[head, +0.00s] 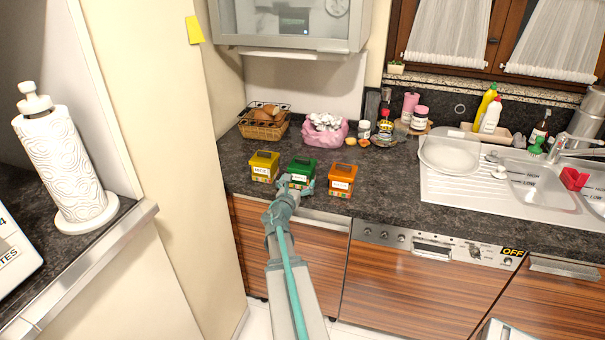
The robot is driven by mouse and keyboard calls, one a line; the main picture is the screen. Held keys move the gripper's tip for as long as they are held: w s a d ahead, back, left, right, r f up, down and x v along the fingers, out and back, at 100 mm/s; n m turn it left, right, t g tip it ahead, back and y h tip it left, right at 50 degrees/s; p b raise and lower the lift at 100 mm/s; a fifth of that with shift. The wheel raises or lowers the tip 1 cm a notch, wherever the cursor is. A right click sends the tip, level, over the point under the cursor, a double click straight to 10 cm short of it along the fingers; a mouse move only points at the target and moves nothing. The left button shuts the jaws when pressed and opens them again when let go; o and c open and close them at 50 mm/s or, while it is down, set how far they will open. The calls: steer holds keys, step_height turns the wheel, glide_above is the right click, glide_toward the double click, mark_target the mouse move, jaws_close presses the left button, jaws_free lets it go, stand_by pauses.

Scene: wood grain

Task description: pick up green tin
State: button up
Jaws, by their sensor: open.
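The green tin (301,169) stands upright on the dark countertop, between a yellow tin (264,166) on its left and an orange tin (342,179) on its right. My gripper (296,184) is at the front of the green tin and covers part of its lower front. The jaws are open. I cannot tell from this view whether the fingers touch the tin.
Behind the tins are a bread basket (264,122), a pink bag (325,132) and several jars. The dark countertop (385,184) is clear right of the orange tin, up to the sink (520,185). A wall panel (150,100) stands at the left.

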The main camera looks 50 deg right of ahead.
steer(key=x, duration=0.1)
steer(key=p+x, duration=0.1)
steer(key=x, duration=0.1)
steer(key=p+x, duration=0.1)
steer(key=x, duration=0.1)
steer(key=shift+w+d+r, duration=0.1)
steer(key=shift+w+r, duration=0.05)
steer(key=shift+r, duration=0.15)
steer(key=shift+d+f, duration=0.1)
steer(key=shift+d, duration=0.15)
steer(key=shift+c, duration=0.3)
steer(key=c, duration=1.1)
steer(key=shift+c, duration=0.4)
